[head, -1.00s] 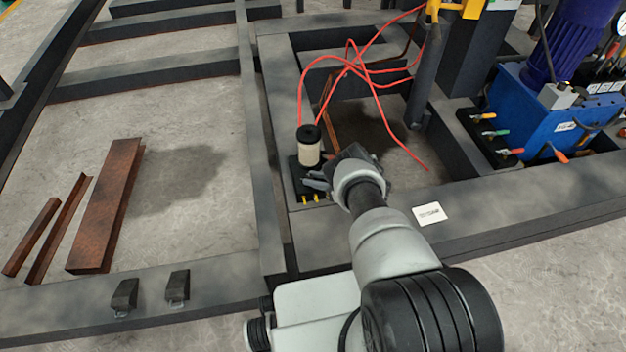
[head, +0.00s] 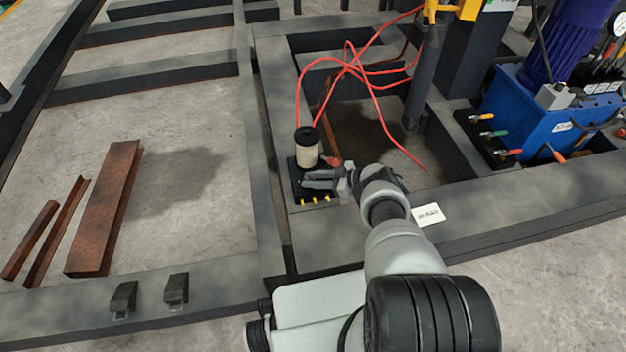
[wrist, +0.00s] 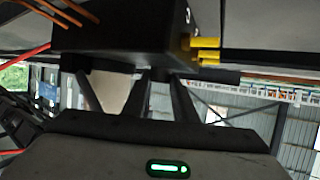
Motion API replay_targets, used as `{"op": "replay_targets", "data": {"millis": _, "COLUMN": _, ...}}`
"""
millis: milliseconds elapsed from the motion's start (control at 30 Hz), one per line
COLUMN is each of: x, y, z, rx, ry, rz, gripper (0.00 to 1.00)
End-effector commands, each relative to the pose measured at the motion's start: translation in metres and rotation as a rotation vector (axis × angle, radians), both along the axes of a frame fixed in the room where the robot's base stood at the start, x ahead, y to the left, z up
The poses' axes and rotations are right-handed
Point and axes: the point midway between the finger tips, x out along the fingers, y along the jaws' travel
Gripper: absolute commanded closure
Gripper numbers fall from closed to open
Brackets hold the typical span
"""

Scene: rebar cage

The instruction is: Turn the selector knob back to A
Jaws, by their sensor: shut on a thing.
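A black valve block (head: 298,186) with a cream cylinder (head: 307,155) on it sits on the dark steel beam in the head view. My gripper (head: 312,180) lies over the block, just in front of the cylinder, with its fingers pointing left. It is shut on what seems to be the selector knob, which the fingers hide. A red part (head: 330,160) shows just behind the fingers; I cannot tell whether it belongs to the knob. In the wrist view my fingers (wrist: 165,98) reach up against the dark block (wrist: 135,40). The knob's A mark is not readable.
Yellow fittings (head: 315,200) stick out of the block's near side. Red hoses (head: 372,85) loop behind it. A blue hydraulic unit (head: 540,110) with coloured levers stands at right. A white label (head: 429,215) lies on the near beam. Rusty steel pieces (head: 105,210) lie on the floor at left.

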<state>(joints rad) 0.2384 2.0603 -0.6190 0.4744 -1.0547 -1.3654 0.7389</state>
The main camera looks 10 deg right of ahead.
Motion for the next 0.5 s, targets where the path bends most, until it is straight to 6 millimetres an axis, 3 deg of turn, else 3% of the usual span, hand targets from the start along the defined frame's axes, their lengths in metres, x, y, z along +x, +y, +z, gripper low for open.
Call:
{"op": "replay_targets", "data": {"millis": 233, "x": 0.0023, "y": 0.0007, "z": 0.0011, "rx": -0.001, "ry": -0.004, "rz": -0.003, "gripper": 0.97}}
{"op": "replay_targets", "data": {"millis": 267, "x": 0.0023, "y": 0.0007, "z": 0.0011, "rx": -0.001, "ry": -0.004, "rz": -0.003, "gripper": 0.73}}
{"op": "replay_targets", "data": {"millis": 300, "x": 0.0023, "y": 0.0008, "z": 0.0012, "rx": 0.0, "ry": -0.005, "rz": -0.003, "gripper": 0.66}}
{"op": "replay_targets", "data": {"millis": 367, "x": 0.002, "y": 0.0007, "z": 0.0011, "rx": 0.0, "ry": -0.004, "rz": -0.002, "gripper": 0.56}}
{"op": "replay_targets", "data": {"millis": 500, "x": 0.0012, "y": 0.0005, "z": 0.0006, "rx": 0.0, "ry": -0.002, "rz": -0.001, "gripper": 0.56}}
